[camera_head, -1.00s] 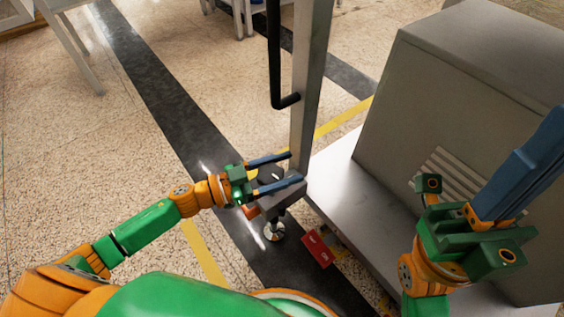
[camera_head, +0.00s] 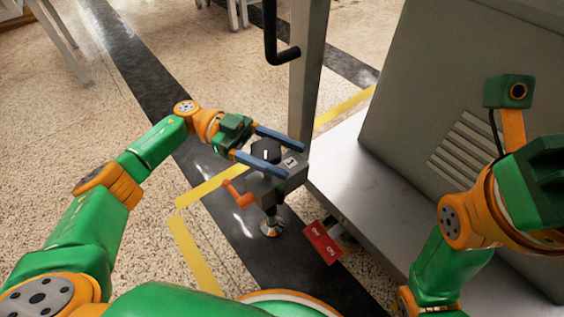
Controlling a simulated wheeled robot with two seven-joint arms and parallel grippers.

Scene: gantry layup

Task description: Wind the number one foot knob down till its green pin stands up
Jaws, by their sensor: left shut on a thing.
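The black foot knob (camera_head: 264,149) with a white line on top sits on a dark grey foot block (camera_head: 284,188) at the base of the upright post. A light label reading 1 (camera_head: 290,162) is on the block. My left gripper (camera_head: 291,161) reaches in from the upper left, its two blue fingers shut on the knob, one on each side. A round metal foot (camera_head: 271,228) stands on the floor below the block. I see no green pin. My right gripper (camera_head: 543,185) is cut off at the right edge; its fingers are out of frame.
An orange crank-shaped handle (camera_head: 238,193) sticks out left of the block. A red tag (camera_head: 322,243) hangs beside it. A grey post (camera_head: 309,80) with a black crank handle (camera_head: 270,35) rises behind. A large grey cabinet on a plinth (camera_head: 355,195) fills the right.

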